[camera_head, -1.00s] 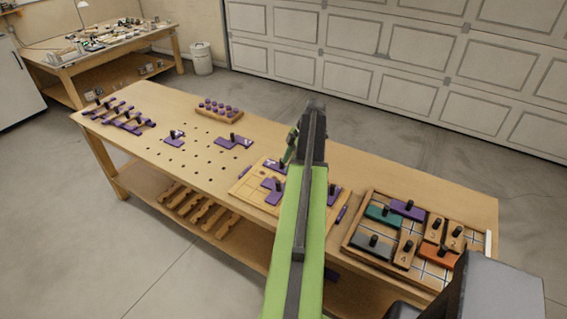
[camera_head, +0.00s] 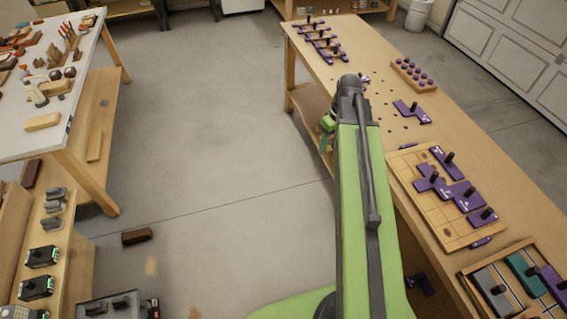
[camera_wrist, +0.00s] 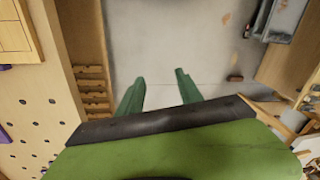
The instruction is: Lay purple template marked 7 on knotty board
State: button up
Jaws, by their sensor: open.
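The knotty board (camera_head: 408,172) is a pale gridded panel on the bench at right in the head view. Several purple templates with dark knobs lie on it, one of them a template (camera_head: 430,180) near its left side. A separate purple template (camera_head: 411,112) lies on the bench beyond the board. I cannot read which template bears a 7. My gripper (camera_head: 327,130) is off the bench's left edge. In the wrist view my gripper (camera_wrist: 158,95) is open and empty above the floor.
A peg block (camera_head: 413,75) and a purple rack (camera_head: 320,42) stand farther along the bench (camera_head: 510,170). A tray of coloured blocks (camera_head: 478,302) is at lower right. A cluttered table (camera_head: 85,100) stands left. Open floor (camera_head: 220,130) lies between, with a brown block (camera_head: 137,236).

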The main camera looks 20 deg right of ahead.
jog(key=s+a+m+h, duration=0.1)
jog(key=s+a+m, duration=0.1)
jog(key=a, duration=1.8)
jog(key=shift+a+f+m+h, duration=0.2)
jog(key=shift+m+h, duration=0.1)
jog(key=shift+m, duration=0.3)
jog(key=shift+s, duration=0.1)
jog(key=shift+c, duration=0.3)
jog(key=shift+c, duration=0.3)
